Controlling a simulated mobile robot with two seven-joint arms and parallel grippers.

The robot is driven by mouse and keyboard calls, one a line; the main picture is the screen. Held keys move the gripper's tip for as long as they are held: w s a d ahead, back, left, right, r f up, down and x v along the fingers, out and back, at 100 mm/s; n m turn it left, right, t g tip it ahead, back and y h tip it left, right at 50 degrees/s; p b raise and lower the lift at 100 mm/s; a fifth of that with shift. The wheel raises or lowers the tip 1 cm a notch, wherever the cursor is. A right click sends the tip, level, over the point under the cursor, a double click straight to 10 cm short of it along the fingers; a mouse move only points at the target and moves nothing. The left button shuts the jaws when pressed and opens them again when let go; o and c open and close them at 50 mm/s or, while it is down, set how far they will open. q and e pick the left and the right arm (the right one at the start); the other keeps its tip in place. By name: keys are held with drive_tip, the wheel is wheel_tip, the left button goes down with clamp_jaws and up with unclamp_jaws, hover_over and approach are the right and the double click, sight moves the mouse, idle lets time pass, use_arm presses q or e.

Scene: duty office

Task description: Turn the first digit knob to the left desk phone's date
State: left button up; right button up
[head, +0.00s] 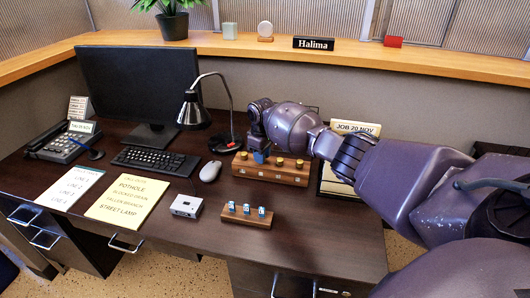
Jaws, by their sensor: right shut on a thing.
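A wooden block (270,177) with a row of brass-coloured knobs stands at the back of the desk. My right gripper (260,154) reaches down onto its left part and is shut on a knob, which is mostly hidden. One knob (244,155) shows left of the gripper and two more show to its right, at the middle (280,161) and right end (299,164). The left desk phone (62,143) is at the far left, with a pale display (81,127) whose lettering is too small to read surely. My left gripper is not in view.
A smaller wooden block (247,218) with three blue-white pieces stands in front. A lamp (195,110), mouse (210,171), keyboard (155,161) and small grey box (187,206) are to the left. A board (335,179) reading "JOB 20 NOV" stands behind my right arm.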

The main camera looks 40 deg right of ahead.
drive_tip(key=shift+r+m+p, duration=0.15)
drive_tip(key=shift+m+p, duration=0.3)
drive_tip(key=shift+m, duration=0.55)
drive_tip(key=shift+m+p, duration=0.35)
drive_tip(key=shift+m, duration=0.45)
drive_tip(key=shift+m+p, duration=0.35)
drive_tip(key=shift+m, duration=0.65)
drive_tip(key=shift+f+m, duration=0.25)
drive_tip(key=shift+m, duration=0.25)
drive_tip(key=o, duration=0.9)
